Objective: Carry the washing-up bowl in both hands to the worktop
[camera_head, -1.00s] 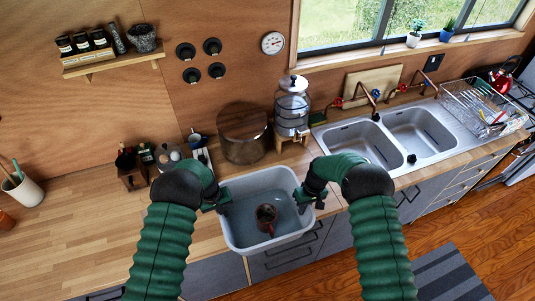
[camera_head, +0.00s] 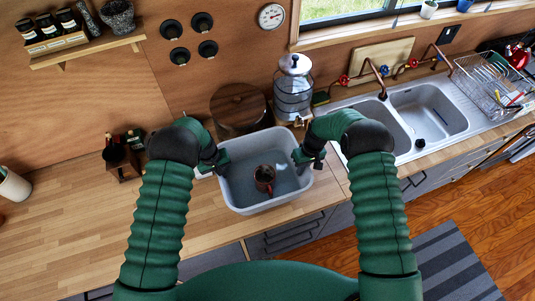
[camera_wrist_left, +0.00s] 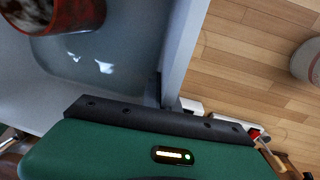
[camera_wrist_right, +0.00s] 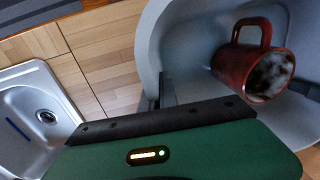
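The grey washing-up bowl (camera_head: 238,203) is over the wooden worktop, in front of the round wooden container. I cannot tell whether its base touches the worktop. It holds water and a red-brown mug (camera_head: 264,178), which also shows in the right wrist view (camera_wrist_right: 248,72). My left gripper (camera_head: 217,164) is shut on the bowl's left wall, which runs down between its fingers in the left wrist view (camera_wrist_left: 182,50). My right gripper (camera_head: 304,158) is shut on the right wall, seen in the right wrist view (camera_wrist_right: 149,55). The fingertips are partly hidden.
A round wooden container (camera_head: 238,108) and a glass dispenser (camera_head: 293,85) stand behind the bowl. A small dark wooden item (camera_head: 120,160) stands back left. The double sink (camera_head: 425,110) and dish rack (camera_head: 492,82) are right.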

